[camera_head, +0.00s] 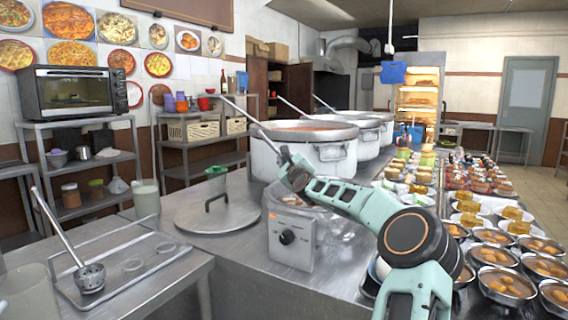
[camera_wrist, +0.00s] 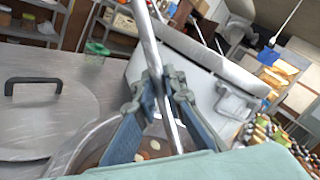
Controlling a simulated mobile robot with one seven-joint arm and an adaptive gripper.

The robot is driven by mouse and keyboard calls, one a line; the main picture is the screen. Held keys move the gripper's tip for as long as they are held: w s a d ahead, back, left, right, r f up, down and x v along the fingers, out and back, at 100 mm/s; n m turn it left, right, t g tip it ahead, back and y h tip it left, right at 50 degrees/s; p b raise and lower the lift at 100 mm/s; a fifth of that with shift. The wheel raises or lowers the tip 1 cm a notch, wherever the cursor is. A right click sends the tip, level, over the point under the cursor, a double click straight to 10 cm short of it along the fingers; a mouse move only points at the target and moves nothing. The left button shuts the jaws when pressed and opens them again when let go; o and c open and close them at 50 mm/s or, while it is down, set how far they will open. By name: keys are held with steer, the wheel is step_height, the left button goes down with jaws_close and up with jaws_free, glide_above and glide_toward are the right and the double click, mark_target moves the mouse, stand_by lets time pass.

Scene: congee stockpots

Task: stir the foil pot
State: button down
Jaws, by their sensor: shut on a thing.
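The foil pot (camera_head: 322,222) stands at the front of the counter, behind a control box, partly hidden by my arm. In the wrist view its shiny rim (camera_wrist: 75,152) curves around brown liquid with a few pale pieces. My gripper (camera_head: 293,172) is above this pot. It is shut on the long metal handle of a stirring tool (camera_head: 245,117), which leans up to the left. In the wrist view the handle (camera_wrist: 150,45) passes between the fingers (camera_wrist: 163,100) and down toward the liquid. The tool's lower end is hidden.
Large white stockpots (camera_head: 305,150) stand just behind. A flat lid (camera_head: 218,207) lies left of the foil pot, near a green cup (camera_head: 217,178). The control box (camera_head: 290,242) is in front. Bowls of food (camera_head: 500,285) crowd the right side. A ladle (camera_head: 88,275) rests on a tray at left.

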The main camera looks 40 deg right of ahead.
step_height(320, 180, up, 13)
steer(key=p, duration=0.7)
steer(key=shift+r+p, duration=0.15)
steer(key=shift+p, duration=0.2)
steer(key=shift+n+g+y+p, duration=0.3)
steer(key=shift+n+p, duration=0.2)
steer(key=shift+n, duration=0.3)
steer(key=shift+f+n, duration=0.25)
steer(key=shift+n, duration=0.05)
